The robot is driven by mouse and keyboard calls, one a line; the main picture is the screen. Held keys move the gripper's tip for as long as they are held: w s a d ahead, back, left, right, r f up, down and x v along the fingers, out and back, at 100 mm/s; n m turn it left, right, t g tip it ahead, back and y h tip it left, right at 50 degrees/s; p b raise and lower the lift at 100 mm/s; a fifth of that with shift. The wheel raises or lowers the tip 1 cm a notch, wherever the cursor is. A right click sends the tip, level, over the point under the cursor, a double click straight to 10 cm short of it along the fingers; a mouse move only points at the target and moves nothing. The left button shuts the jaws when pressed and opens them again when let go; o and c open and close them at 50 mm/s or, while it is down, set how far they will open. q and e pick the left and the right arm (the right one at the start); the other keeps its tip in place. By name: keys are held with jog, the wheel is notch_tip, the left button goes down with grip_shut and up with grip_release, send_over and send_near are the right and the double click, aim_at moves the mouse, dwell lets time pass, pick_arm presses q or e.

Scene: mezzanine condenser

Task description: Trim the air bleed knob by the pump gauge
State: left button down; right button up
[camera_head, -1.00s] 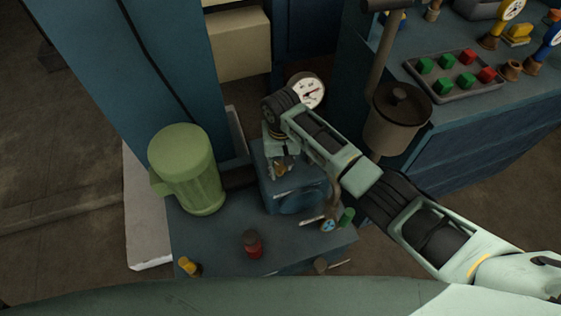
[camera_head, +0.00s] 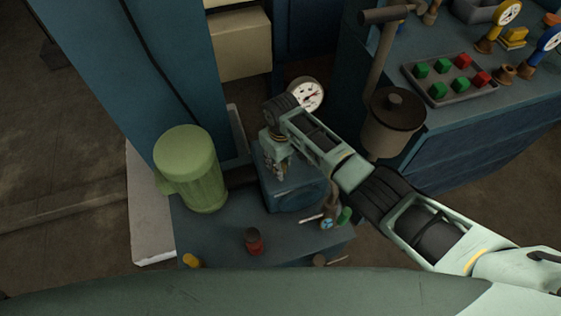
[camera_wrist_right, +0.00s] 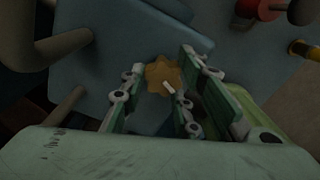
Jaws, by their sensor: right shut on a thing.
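The air bleed knob (camera_wrist_right: 160,72) is a small brass, scalloped knob with a pale pointer mark, on top of the blue pump casing. It shows between the fingers of my right gripper (camera_wrist_right: 162,78) in the wrist view, and the gripper is shut on it. In the head view my right gripper (camera_head: 279,172) points down onto the blue pump block (camera_head: 296,192) and hides the knob. The pump gauge (camera_head: 305,94), round with a white face and a red needle, stands just behind my wrist; its exact reading is too small to tell. My left gripper is out of view.
A green motor (camera_head: 190,168) stands left of the pump. A red knob (camera_head: 254,241), a yellow fitting (camera_head: 191,261) and a small blue-faced dial (camera_head: 327,223) sit in front. A brown pot (camera_head: 392,122) and a tray of coloured blocks (camera_head: 436,94) are at right.

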jog(key=shift+w+d+r, duration=0.1)
jog(key=shift+w+d, duration=0.2)
jog(key=shift+d, duration=0.05)
jog(key=o, duration=1)
jog(key=shift+s+a, duration=0.15)
notch_tip(320, 180, up, 12)
dwell(0.5)
